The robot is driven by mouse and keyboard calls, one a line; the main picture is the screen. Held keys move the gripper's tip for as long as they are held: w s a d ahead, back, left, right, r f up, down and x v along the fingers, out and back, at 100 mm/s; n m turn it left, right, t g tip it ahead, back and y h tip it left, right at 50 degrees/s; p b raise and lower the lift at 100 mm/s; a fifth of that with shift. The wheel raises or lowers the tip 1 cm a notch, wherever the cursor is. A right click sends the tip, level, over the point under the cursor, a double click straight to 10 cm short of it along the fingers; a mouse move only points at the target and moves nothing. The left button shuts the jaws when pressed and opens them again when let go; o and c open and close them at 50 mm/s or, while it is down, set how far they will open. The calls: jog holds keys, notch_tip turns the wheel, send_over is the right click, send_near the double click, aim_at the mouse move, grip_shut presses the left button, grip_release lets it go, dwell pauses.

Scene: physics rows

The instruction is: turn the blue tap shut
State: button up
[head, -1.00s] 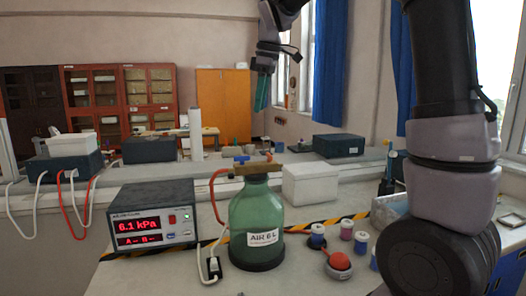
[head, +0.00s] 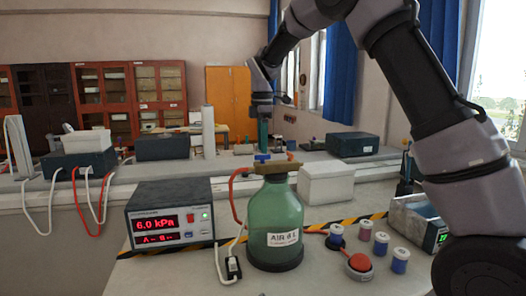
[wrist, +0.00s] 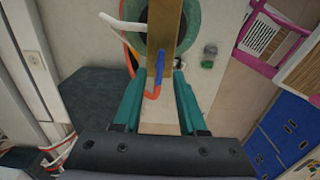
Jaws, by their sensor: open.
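The blue tap (head: 262,158) sits on the brass-coloured bar (head: 278,167) across the top of the green bottle (head: 275,215). The bottle carries a white label that reads as air. My gripper (head: 263,146) points down right above the tap, its teal fingers apart. In the wrist view the tap's blue handle (wrist: 159,66) shows between the two fingertips of my gripper (wrist: 158,76), with no clear contact. An orange-red hose (wrist: 153,94) also shows between the fingers. Depth between fingertips and tap is hard to tell.
A meter box (head: 168,213) reading 6.0 kPa stands left of the bottle. A white box (head: 326,183) stands behind it to the right. A white cable runs beside the bottle.

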aim_at(263, 159)
jog(key=shift+f, duration=1.2)
grip_shut()
